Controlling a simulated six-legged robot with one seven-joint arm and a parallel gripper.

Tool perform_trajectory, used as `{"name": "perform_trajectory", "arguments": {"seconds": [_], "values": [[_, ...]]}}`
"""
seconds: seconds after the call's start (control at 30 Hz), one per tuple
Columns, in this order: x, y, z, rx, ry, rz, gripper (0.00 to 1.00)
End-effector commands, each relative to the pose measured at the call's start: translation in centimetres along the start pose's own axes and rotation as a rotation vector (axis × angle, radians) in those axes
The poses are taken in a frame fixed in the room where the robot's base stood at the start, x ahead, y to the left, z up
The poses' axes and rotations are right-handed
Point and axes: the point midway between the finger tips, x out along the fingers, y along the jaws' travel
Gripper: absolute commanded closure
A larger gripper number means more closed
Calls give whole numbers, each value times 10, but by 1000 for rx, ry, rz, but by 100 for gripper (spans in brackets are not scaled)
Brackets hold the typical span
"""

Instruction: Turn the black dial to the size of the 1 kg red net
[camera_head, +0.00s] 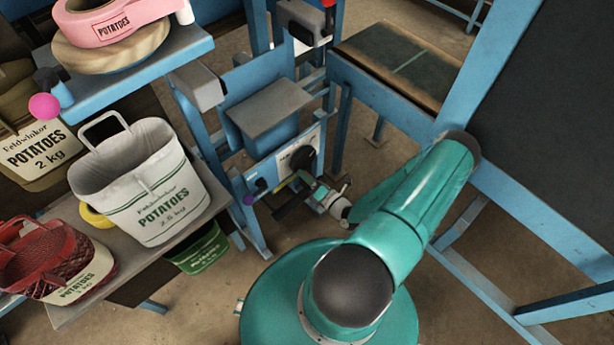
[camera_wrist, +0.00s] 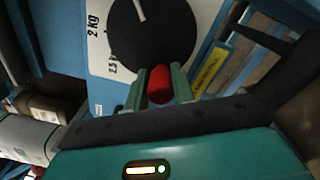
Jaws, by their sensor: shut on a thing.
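The black dial (camera_head: 304,159) is on the front plate of the blue machine. In the wrist view the dial (camera_wrist: 150,38) fills the top middle, with a white pointer line at its upper left. The scale beside it reads "2 kg" and, partly covered, "2.5 kg"; other marks are hidden or out of frame. My gripper (camera_wrist: 159,88) is shut on a short red knob (camera_wrist: 160,80) in front of the dial's lower edge. I cannot tell whether the knob joins the dial. The red net sack (camera_head: 44,252) lies far left; its size print is unreadable.
A white 2.5 kg potato sack (camera_head: 140,185) stands on the left bench (camera_head: 75,312), with a green sack (camera_head: 198,250) below. A yellow label (camera_wrist: 213,67) is right of the dial. Blue frame legs (camera_head: 245,215) stand close to my gripper.

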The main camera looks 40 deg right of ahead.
Motion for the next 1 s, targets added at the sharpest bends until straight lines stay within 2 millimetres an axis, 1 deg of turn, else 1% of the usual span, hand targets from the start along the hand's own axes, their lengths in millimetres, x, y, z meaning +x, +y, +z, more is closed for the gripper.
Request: {"name": "perform_trajectory", "arguments": {"seconds": [0.37, 0.4, 0.47, 0.5, 0.83, 0.93, 1.0], "values": [[0, 1, -1, 5, 1, 1, 98], [0, 1, -1, 5, 1, 1, 69], [0, 1, -1, 5, 1, 1, 58], [0, 1, -1, 4, 1, 1, 54], [-3, 0, 0, 4, 0, 0, 54], [-12, 0, 0, 3, 0, 1, 54], [-24, 0, 0, 4, 0, -2, 54]]}}
